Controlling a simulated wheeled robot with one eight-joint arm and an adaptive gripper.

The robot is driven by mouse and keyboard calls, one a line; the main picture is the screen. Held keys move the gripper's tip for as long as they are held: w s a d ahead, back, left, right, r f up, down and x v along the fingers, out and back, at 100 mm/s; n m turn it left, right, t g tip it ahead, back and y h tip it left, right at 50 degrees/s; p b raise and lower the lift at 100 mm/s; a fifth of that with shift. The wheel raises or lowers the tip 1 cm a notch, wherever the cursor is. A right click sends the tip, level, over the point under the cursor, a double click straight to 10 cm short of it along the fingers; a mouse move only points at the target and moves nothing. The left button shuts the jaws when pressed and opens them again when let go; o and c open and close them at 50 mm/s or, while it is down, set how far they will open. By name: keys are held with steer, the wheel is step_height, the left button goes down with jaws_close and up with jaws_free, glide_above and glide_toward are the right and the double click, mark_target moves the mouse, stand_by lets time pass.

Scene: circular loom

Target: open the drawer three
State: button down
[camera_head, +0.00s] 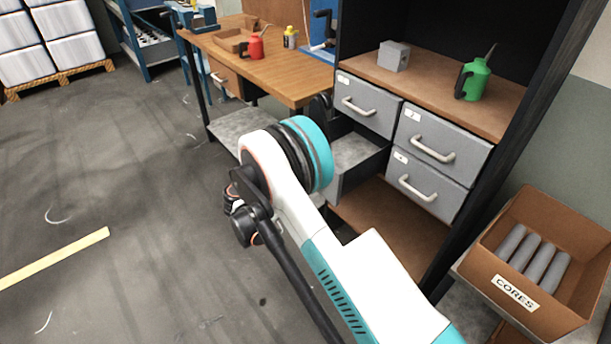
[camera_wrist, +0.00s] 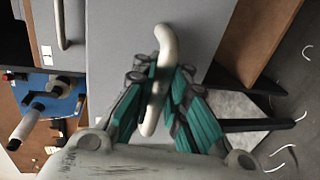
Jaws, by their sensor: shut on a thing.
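Drawer three appears to be the lower-left grey drawer (camera_head: 359,153) of the cabinet in the head view. It is pulled out, with its empty-looking inside visible. My arm hides most of its front and its label. In the wrist view, the teal fingers of my gripper (camera_wrist: 161,88) are shut around the pale bar handle (camera_wrist: 163,40) on a grey drawer front (camera_wrist: 204,35). My gripper itself is hidden behind my arm in the head view.
The upper-left drawer (camera_head: 368,104) and two right drawers (camera_head: 441,146) (camera_head: 427,184) are shut. A green oil can (camera_head: 473,81) and a grey block (camera_head: 394,56) stand on the shelf above. A cardboard box (camera_head: 515,291) marked CORES is at right. Open floor (camera_head: 130,190) lies left.

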steer(key=shift+r, duration=0.1)
steer(key=c, duration=1.6)
jaws_free()
steer(key=shift+a, duration=0.15)
steer(key=v, duration=1.1)
steer(key=shift+s+a, duration=0.25)
steer(key=shift+a, duration=0.05)
